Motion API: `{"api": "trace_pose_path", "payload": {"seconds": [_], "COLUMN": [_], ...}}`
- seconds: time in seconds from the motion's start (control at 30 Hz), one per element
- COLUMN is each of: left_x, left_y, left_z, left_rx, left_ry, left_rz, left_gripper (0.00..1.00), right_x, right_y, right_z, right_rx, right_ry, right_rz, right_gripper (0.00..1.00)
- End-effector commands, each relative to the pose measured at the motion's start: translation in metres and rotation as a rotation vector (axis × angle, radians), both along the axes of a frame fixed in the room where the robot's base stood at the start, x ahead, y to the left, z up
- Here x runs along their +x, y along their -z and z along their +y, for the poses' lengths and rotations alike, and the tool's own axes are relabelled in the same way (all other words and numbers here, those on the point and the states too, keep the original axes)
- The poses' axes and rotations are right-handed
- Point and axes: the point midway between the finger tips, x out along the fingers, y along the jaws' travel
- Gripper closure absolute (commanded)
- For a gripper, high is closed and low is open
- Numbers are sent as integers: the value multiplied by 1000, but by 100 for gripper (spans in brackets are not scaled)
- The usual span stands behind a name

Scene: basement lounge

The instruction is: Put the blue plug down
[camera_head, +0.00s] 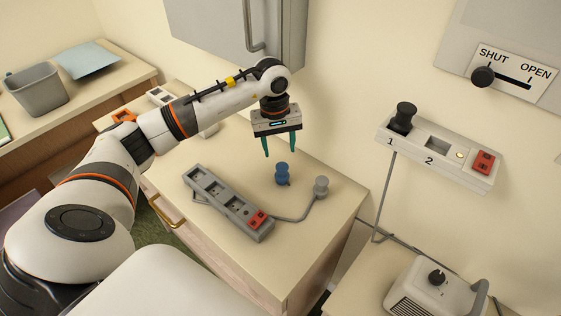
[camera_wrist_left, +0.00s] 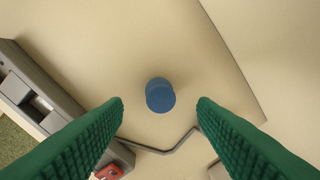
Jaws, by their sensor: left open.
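The blue plug (camera_head: 282,173) stands upright on the cabinet top (camera_head: 330,222), just behind the grey power strip. It also shows in the left wrist view (camera_wrist_left: 160,95), seen from above between and beyond the fingertips. My left gripper (camera_head: 281,147) is open and empty, pointing down above the plug and apart from it. Its two green fingers also show in the left wrist view (camera_wrist_left: 160,103). My right gripper is not in view.
The power strip (camera_head: 222,198) with a red switch lies left of the plug. A grey plug (camera_head: 321,187) on its cable stands right. A wall socket box (camera_head: 437,152) holds a black plug (camera_head: 404,117). A white appliance (camera_head: 432,290) stands at lower right. The cabinet's front right top is clear.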

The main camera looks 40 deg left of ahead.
Motion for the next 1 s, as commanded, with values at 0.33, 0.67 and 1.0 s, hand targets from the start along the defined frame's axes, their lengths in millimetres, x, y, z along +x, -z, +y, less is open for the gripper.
{"api": "trace_pose_path", "payload": {"seconds": [0.33, 0.67, 1.0], "left_x": [-2, -2, -2], "left_y": [-45, -48, -48], "left_z": [3, 3, 2], "left_rx": [-1, -1, -1], "left_ry": [0, 0, 0], "left_rz": [-1, 1, 1], "left_gripper": [48, 48, 48], "right_x": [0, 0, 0], "right_y": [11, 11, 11], "right_z": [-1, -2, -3], "right_rx": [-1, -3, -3], "right_ry": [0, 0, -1], "right_rz": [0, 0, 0], "right_gripper": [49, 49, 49]}}
